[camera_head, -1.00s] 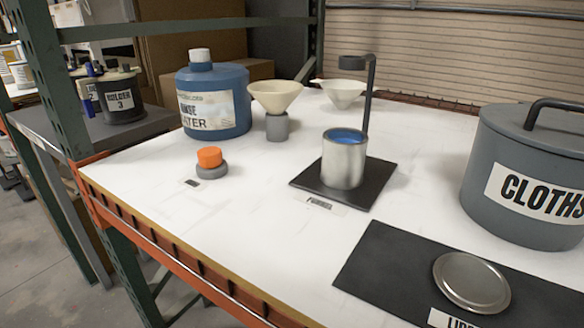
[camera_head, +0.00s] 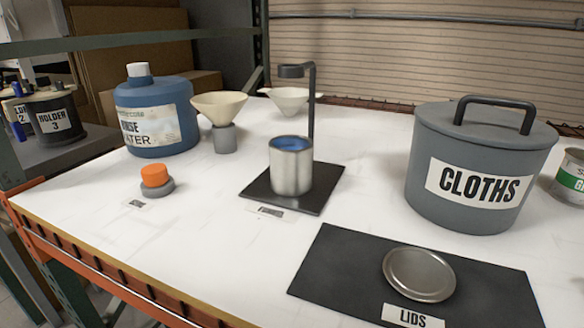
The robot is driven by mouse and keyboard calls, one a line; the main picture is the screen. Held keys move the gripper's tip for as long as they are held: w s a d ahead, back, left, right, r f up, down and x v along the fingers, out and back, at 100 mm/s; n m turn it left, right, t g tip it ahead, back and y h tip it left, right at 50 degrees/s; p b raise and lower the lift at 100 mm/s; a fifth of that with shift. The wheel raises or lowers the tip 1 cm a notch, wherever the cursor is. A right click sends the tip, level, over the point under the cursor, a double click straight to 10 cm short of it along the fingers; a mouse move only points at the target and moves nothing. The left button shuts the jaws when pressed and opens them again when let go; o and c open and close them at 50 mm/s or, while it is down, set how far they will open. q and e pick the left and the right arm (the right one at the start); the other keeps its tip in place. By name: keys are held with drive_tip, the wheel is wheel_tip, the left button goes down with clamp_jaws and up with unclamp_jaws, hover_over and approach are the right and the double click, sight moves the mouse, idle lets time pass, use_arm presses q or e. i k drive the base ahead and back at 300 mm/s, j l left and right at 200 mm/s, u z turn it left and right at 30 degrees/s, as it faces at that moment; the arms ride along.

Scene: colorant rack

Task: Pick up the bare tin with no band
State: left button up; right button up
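A bare silver tin (camera_head: 291,172) with no band stands upright on a black square stand base (camera_head: 257,195) in the middle of the table. It is open at the top and shows blue contents (camera_head: 290,144). The stand's post rises behind the tin, and its ring arm hangs above it. Another tin (camera_head: 570,178) with a green and white band is partly in view at the right edge. Neither of my grippers is in view.
A grey CLOTHS bin (camera_head: 430,205) stands on the right. A black mat (camera_head: 335,262) with a round metal lid (camera_head: 419,274) lies at the front. A blue rinse water bottle (camera_head: 180,95), funnels (camera_head: 219,106) and an orange-topped item (camera_head: 155,176) stand left. White tabletop (camera_head: 215,245) is free at front left.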

sight(291, 156)
drive_tip(key=k+j+u, duration=0.2)
drive_tip(key=u, duration=0.15)
drive_tip(key=k+j+u, duration=0.4)
drive_tip(key=j+u, duration=0.25)
drive_tip(key=l, duration=0.1)
